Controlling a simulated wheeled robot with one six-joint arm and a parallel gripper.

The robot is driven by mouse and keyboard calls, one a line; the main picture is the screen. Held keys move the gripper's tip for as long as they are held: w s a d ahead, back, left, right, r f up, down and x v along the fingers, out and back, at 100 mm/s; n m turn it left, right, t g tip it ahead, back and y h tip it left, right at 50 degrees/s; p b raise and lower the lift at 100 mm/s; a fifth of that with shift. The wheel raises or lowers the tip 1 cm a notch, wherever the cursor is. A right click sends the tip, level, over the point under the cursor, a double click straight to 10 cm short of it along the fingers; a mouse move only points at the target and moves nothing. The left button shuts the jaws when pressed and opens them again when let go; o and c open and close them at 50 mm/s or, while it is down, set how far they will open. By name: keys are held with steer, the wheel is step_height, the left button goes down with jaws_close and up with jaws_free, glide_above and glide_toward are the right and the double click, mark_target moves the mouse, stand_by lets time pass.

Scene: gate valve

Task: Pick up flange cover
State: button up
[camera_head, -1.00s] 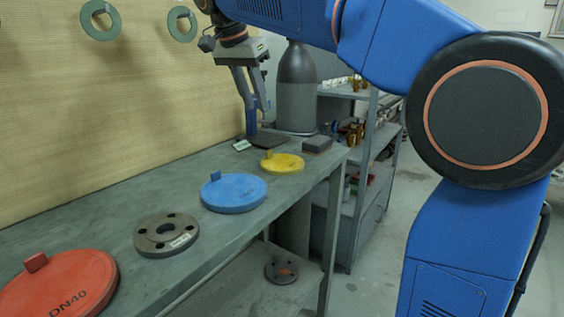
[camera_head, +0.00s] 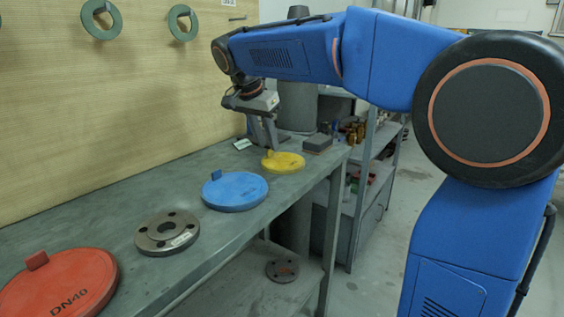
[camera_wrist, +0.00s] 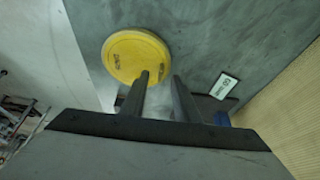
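Three round flange covers with small block handles lie on the grey bench: a red one marked DN40 (camera_head: 62,283), a blue one (camera_head: 236,192) and a yellow one (camera_head: 287,162). My gripper (camera_head: 266,146) points down at the back edge of the yellow cover, close to its handle; the head view does not show whether they touch. In the wrist view the yellow cover (camera_wrist: 130,52) lies just beyond my two fingers (camera_wrist: 160,76). The fingers stand apart with nothing seen between them. One fingertip overlaps the cover's edge in that view; the handle is not clear there.
A grey metal flange (camera_head: 167,233) lies between the red and blue covers. A dark block (camera_head: 317,143) is right of the yellow cover. A label plate (camera_wrist: 223,86) lies beside my fingers.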

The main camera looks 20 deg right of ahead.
steer(key=shift+x, duration=1.3)
steer(key=shift+c, duration=0.7)
jaws_close()
